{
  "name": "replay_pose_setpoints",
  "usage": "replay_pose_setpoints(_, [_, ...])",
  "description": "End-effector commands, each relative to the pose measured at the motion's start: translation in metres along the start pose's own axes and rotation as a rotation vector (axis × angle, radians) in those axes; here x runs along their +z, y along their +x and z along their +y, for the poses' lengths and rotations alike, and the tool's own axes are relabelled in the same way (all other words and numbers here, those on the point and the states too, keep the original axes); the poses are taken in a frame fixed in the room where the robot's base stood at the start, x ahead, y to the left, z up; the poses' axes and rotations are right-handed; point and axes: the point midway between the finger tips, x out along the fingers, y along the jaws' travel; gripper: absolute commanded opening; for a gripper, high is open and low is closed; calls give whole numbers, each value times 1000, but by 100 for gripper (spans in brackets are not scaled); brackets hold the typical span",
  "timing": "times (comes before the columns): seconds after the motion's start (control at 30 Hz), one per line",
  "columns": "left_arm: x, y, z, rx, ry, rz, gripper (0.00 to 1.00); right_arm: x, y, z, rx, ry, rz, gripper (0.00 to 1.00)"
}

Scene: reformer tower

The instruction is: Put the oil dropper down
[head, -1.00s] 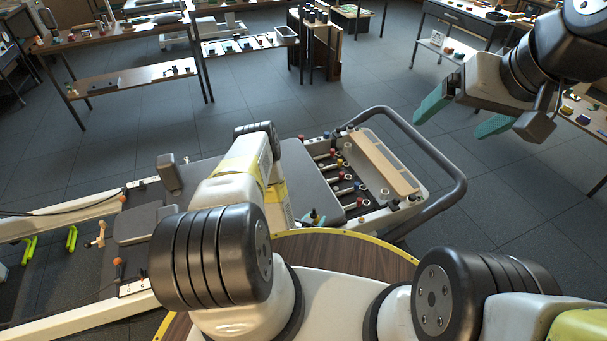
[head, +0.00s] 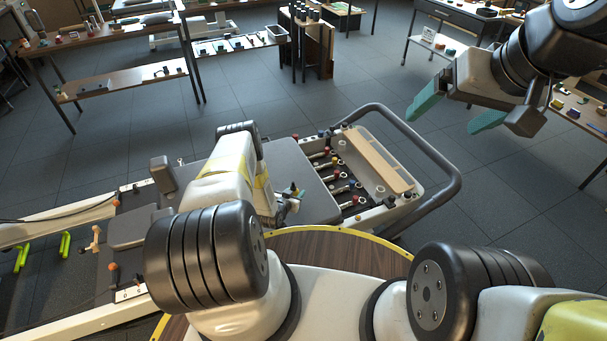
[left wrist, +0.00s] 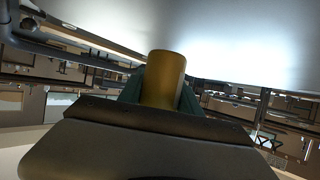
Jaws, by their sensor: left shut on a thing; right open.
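My left gripper (head: 291,201) is shut on the oil dropper (left wrist: 163,78), a brass-yellow cylinder between teal finger pads in the left wrist view. In the head view, the gripper is small and partly hidden by my own forearm, beside the grey pad of the reformer (head: 308,182). I cannot tell whether the dropper touches anything; its far end is hidden. My right gripper (head: 457,109) is open and empty, with teal fingers apart, high over the floor at the upper right.
The reformer's open spring end (head: 350,170) holds several coloured springs and a tan bar, inside a dark curved rail (head: 448,165). A round wooden top (head: 335,252) with a yellow rim lies close to my base. Tables (head: 120,85) with small items stand behind; floor between is clear.

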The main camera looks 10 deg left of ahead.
Motion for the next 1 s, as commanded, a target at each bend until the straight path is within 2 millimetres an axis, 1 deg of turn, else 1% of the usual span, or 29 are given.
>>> replay_pose_setpoints(0.03, [15, 2, 4, 3, -3, -8, 0, 0, 0, 0, 0, 0, 0, 89])
replay_pose_setpoints(0.17, [29, 9, 3, 2, -4, -5, 0, 0, 0, 0, 0, 0, 0, 89])
replay_pose_setpoints(0.6, [34, 13, 3, 2, -3, -5, 0, 0, 0, 0, 0, 0, 0, 89])
replay_pose_setpoints(0.63, [34, 12, 3, 2, -3, -5, 46, 0, 0, 0, 0, 0, 0, 89])
replay_pose_setpoints(0.7, [34, 12, 3, 2, -3, -5, 60, 0, 0, 0, 0, 0, 0, 89])
replay_pose_setpoints(0.73, [34, 12, 3, 2, -3, -5, 62, 0, 0, 0, 0, 0, 0, 89])
replay_pose_setpoints(1.0, [34, 12, 3, 2, -3, -5, 62, 0, 0, 0, 0, 0, 0, 89])
